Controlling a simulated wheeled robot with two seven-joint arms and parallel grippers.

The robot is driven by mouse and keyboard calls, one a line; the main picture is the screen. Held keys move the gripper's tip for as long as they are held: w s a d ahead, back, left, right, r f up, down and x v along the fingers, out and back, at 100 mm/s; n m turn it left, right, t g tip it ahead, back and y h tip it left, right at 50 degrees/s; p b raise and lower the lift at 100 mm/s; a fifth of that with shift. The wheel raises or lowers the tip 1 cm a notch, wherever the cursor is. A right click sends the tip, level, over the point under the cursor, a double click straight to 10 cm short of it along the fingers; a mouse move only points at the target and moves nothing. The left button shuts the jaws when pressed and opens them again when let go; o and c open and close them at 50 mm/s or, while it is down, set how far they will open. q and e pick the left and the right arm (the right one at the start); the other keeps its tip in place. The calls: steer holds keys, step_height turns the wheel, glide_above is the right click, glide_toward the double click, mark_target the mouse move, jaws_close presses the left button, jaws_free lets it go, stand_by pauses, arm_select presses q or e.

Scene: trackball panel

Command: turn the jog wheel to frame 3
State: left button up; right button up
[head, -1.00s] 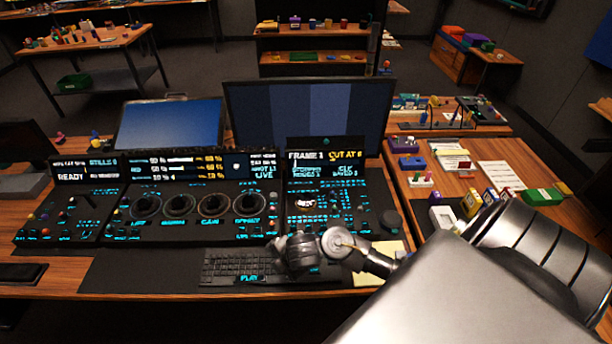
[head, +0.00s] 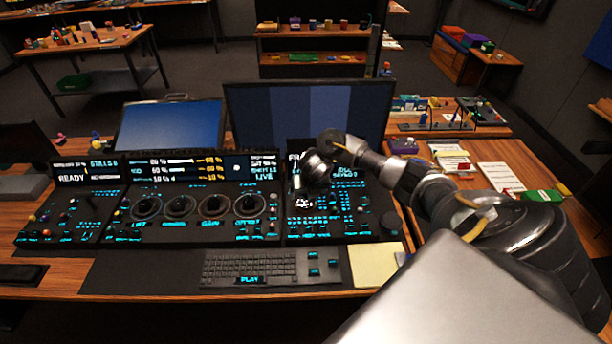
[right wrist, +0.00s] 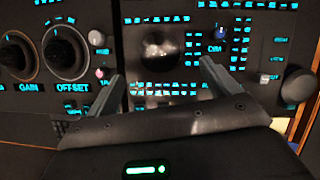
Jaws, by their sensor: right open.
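The jog wheel, which I take to be the large dark knob (head: 391,221) at the right end of the control panel, shows clear of my arm. It also shows at the right of the right wrist view (right wrist: 297,84). My right gripper (head: 309,184) is over the panel's right section, left of the knob and apart from it. In the right wrist view its two fingers (right wrist: 162,72) are spread, with nothing between them, below a shiny trackball (right wrist: 160,48). The frame display (head: 347,174) is partly hidden by my arm; its number cannot be read. My left gripper is not in view.
Round dials (head: 180,205) fill the panel's middle section. A keyboard (head: 249,268) and a yellow pad (head: 374,264) lie in front of the panel. A monitor (head: 310,110) stands behind it. A side table at right holds papers (head: 501,176) and small boxes.

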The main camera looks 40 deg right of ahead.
mark_target(306, 200)
steer(key=b+x, duration=0.1)
steer(key=x, duration=0.7)
steer(key=shift+a, duration=0.1)
steer(key=c, duration=1)
steer(key=shift+m, duration=0.3)
